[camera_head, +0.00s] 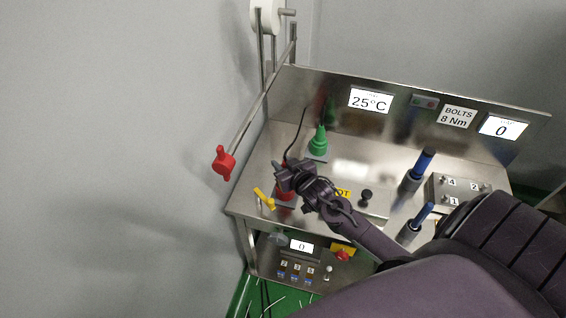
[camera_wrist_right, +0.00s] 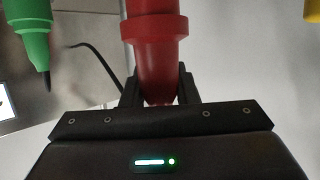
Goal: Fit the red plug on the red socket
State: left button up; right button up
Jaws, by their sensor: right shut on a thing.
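My right gripper (camera_head: 288,178) is shut on the red plug (camera_head: 284,193), at the left part of the steel bench. In the right wrist view the red plug (camera_wrist_right: 155,60) is a red tapered body with a wide collar, its narrow end between the two fingers (camera_wrist_right: 158,92). In the head view most of it is hidden by my gripper. A red socket cannot be told apart, so I cannot tell whether the plug touches it. My left gripper is not in view.
A green plug (camera_head: 318,143) stands just behind my gripper; it also shows in the right wrist view (camera_wrist_right: 31,30). A dark cable runs nearby. A yellow lever (camera_head: 264,198) is at the left, a red knob (camera_head: 223,163) beyond the edge, and blue-handled tools (camera_head: 423,164) at the right.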

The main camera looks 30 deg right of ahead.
jog(key=shift+f+b, duration=1.3)
jog(key=shift+f, duration=0.65)
jog(key=o, duration=1.1)
jog(key=shift+s, duration=0.1)
jog(key=shift+s, duration=0.3)
jog(key=b+v, duration=0.1)
jog(key=v, duration=0.6)
jog(key=shift+r, duration=0.15)
